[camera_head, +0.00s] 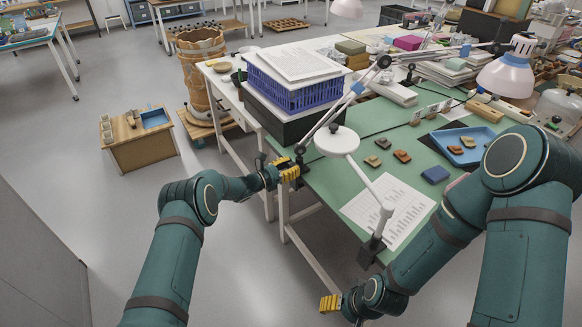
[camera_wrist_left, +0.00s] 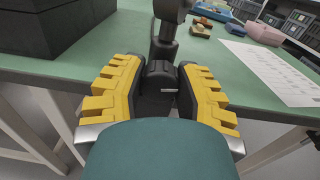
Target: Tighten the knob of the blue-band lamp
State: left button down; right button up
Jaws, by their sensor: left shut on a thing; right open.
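The blue-band lamp has a grey jointed arm with a blue band (camera_head: 357,88), a pale shade (camera_head: 505,76) at the right, and a dark clamp on the table's front left edge. My left gripper (camera_head: 289,172) is at this clamp, its yellow fingers shut on the dark knob at the table edge. In the left wrist view, the knob (camera_wrist_left: 160,80) sits between the fingers of my left gripper (camera_wrist_left: 160,100), and the dark lamp post (camera_wrist_left: 165,40) rises behind it. The knob is mostly hidden in the head view. My right gripper (camera_head: 331,303) is open and empty, low in front of the table.
A white lamp (camera_head: 337,141) is clamped to the front edge, right of my left gripper. A printed sheet (camera_head: 388,208) lies below it. A black box (camera_head: 270,118) with a blue crate (camera_head: 293,93) stands behind the clamp. A blue tray (camera_head: 468,158) lies farther right.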

pick_arm(q)
jog(key=shift+m, duration=1.2)
jog(key=shift+r, duration=0.1)
jog(key=c, duration=0.6)
grip_release()
jog(key=v, duration=1.2)
jog(key=shift+d, duration=0.1)
